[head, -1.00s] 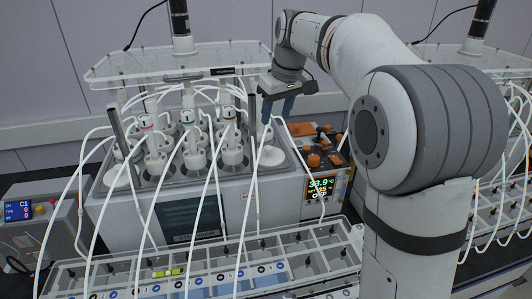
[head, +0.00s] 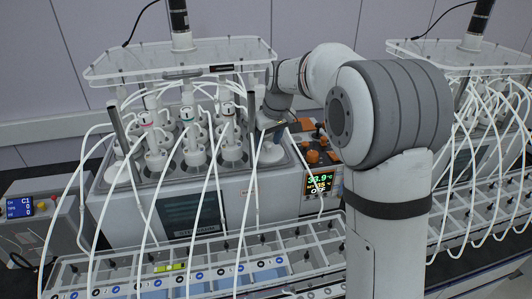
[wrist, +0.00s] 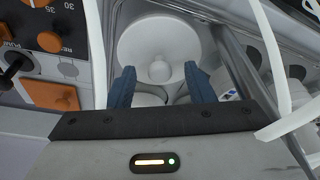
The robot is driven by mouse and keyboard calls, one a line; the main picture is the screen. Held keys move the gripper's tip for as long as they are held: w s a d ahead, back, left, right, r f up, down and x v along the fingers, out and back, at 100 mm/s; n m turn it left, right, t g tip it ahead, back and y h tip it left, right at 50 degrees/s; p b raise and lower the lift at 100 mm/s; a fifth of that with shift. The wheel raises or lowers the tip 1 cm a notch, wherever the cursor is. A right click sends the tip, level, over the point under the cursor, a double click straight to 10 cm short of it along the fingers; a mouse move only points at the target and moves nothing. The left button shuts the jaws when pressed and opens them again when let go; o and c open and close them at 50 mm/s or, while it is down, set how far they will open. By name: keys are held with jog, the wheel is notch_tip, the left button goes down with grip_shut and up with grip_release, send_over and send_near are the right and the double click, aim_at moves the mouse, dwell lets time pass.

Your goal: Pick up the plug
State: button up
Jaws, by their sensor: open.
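The plug (wrist: 158,42) looks like a white round disc with a small knob in its middle. In the wrist view it lies just beyond and between the fingertips of my gripper (wrist: 158,78), whose two blue fingers are apart with nothing held between them. In the head view a white disc that seems to be the plug (head: 271,154) sits at the right end of the reactor bath, just below my gripper (head: 270,130). The fingers are hard to make out there. I cannot tell whether they touch the plug.
White bottles with tubes (head: 190,140) crowd the bath left of my gripper. Thin white tubes hang close by. The control panel with orange knobs (head: 318,155) is on the right. A clear shelf (head: 180,62) stands above the bath, and a tray rack (head: 190,262) in front.

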jog(key=shift+c, duration=0.2)
grip_shut()
dwell(0.3)
jog(key=shift+r, duration=0.1)
